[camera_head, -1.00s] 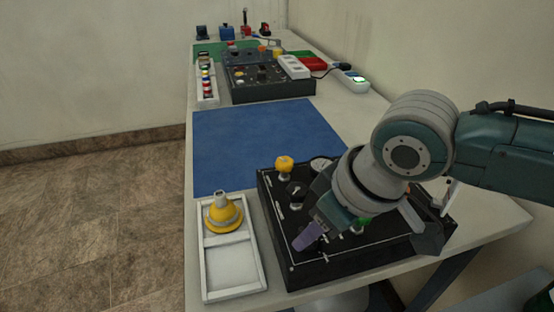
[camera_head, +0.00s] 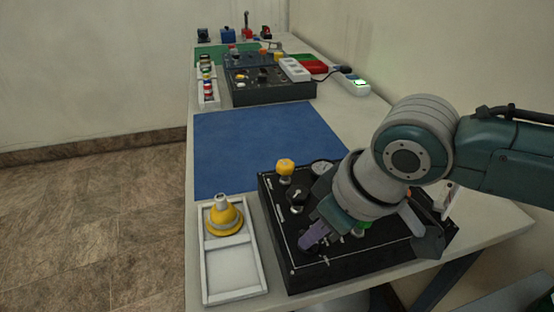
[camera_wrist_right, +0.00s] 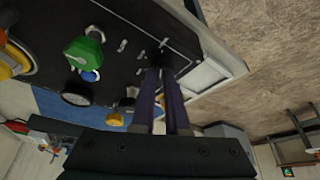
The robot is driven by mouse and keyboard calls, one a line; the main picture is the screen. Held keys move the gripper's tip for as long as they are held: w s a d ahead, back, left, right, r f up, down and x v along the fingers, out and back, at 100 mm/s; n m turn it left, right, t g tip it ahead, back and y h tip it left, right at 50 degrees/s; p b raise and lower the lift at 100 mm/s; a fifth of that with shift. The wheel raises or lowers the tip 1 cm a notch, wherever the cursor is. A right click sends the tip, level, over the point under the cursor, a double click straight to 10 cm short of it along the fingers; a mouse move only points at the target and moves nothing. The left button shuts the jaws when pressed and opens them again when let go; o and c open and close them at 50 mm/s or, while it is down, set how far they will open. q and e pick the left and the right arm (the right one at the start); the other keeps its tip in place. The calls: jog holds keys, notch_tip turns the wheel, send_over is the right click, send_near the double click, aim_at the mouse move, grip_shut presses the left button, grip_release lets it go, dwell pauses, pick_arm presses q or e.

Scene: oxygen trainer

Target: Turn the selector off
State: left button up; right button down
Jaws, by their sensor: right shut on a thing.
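The black control panel (camera_head: 345,268) lies near the front of the table. My right gripper (camera_head: 313,238) reaches down from the right to its front left part, with purple fingers. In the right wrist view the fingers (camera_wrist_right: 163,74) are close together around a small dark knob, which looks like the selector (camera_wrist_right: 170,61). The fingers hide most of it, and its pointing direction cannot be read. Another black knob (camera_head: 298,194) and a yellow knob (camera_head: 285,168) stand behind the gripper. A green knob (camera_wrist_right: 86,48) shows in the wrist view. My left gripper is not in view.
A white tray (camera_head: 236,296) with a yellow cone-shaped part (camera_head: 223,217) stands left of the panel. A gauge (camera_head: 321,167) sits at the panel's back. The blue mat (camera_head: 262,145) behind is clear.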

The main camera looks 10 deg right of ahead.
jog(key=shift+n, duration=0.3)
jog(key=shift+w+d+f+n+g+y+b, duration=0.1)
jog(key=shift+n+g+y+b, duration=0.4)
jog(key=shift+n, duration=0.7)
jog(key=n+b, duration=0.1)
jog(key=n, duration=0.1)
jog(key=n+g+y+b, duration=0.1)
jog(key=n+b, duration=0.1)
jog(key=shift+w+f+n+b, duration=0.1)
jog(key=shift+w+n+b, duration=0.1)
jog(key=shift+n+b, duration=0.1)
jog(key=n+g+b, duration=0.1)
jog(key=n+b, duration=0.3)
jog(key=b, duration=0.1)
jog(key=n+g+h+b, duration=0.1)
jog(key=n+g+b, duration=0.1)
jog(key=n+b, duration=0.2)
jog(key=n+g+b, duration=0.2)
jog(key=n+b, duration=0.3)
jog(key=shift+w+n+b, duration=0.3)
jog(key=shift+w, duration=0.1)
jog(key=shift+n+g+h+b, duration=0.3)
jog(key=shift+n+h+b, duration=0.4)
jog(key=shift+n+b, duration=0.65)
jog(key=c, duration=0.9)
grip_release()
jog(key=shift+r, duration=0.2)
